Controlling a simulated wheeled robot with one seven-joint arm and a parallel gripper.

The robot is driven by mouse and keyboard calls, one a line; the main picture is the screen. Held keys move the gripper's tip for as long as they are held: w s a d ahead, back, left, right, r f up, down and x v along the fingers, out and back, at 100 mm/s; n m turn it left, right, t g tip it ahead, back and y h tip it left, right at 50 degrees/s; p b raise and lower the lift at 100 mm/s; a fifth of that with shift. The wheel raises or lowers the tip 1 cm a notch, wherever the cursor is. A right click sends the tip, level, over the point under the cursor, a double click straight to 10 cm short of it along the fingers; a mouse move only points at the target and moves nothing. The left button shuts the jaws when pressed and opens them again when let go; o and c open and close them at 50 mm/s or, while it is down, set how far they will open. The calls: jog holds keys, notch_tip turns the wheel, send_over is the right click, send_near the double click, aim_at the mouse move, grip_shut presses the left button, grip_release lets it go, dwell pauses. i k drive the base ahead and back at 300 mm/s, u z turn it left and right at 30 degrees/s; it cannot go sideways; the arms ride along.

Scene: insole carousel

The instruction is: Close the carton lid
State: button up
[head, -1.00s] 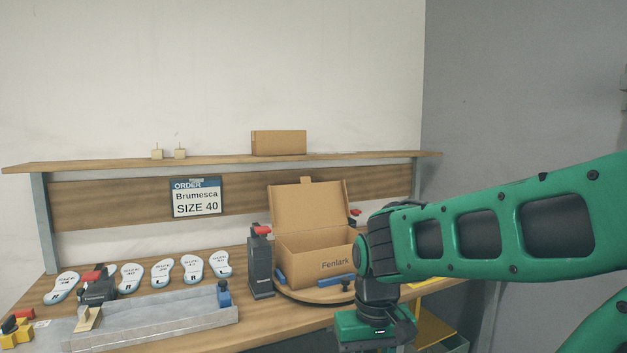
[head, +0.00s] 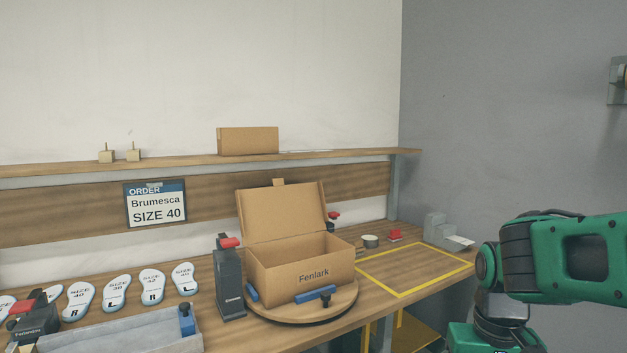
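The open carton (head: 313,271), marked Fenlark, stands on the round wooden turntable (head: 305,308). Its lid (head: 282,215) is raised at the back and leans slightly backward, with a small tab at its top edge. The carton's inside shows only in part, and its floor is hidden by the front wall. My green arm is at the lower right, apart from the carton. My gripper's fingers are below the picture edge and do not show.
Blue stops (head: 315,296) sit on the turntable by the carton. A dark post with a red top (head: 229,277) stands just left. A yellow-outlined area (head: 410,268) to the right is clear. Several insoles (head: 117,292) and a grey tray (head: 130,333) lie left.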

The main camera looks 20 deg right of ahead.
aim_at(280, 210)
jog(key=z, duration=0.1)
jog(key=i, duration=1)
jog(key=u, duration=0.05)
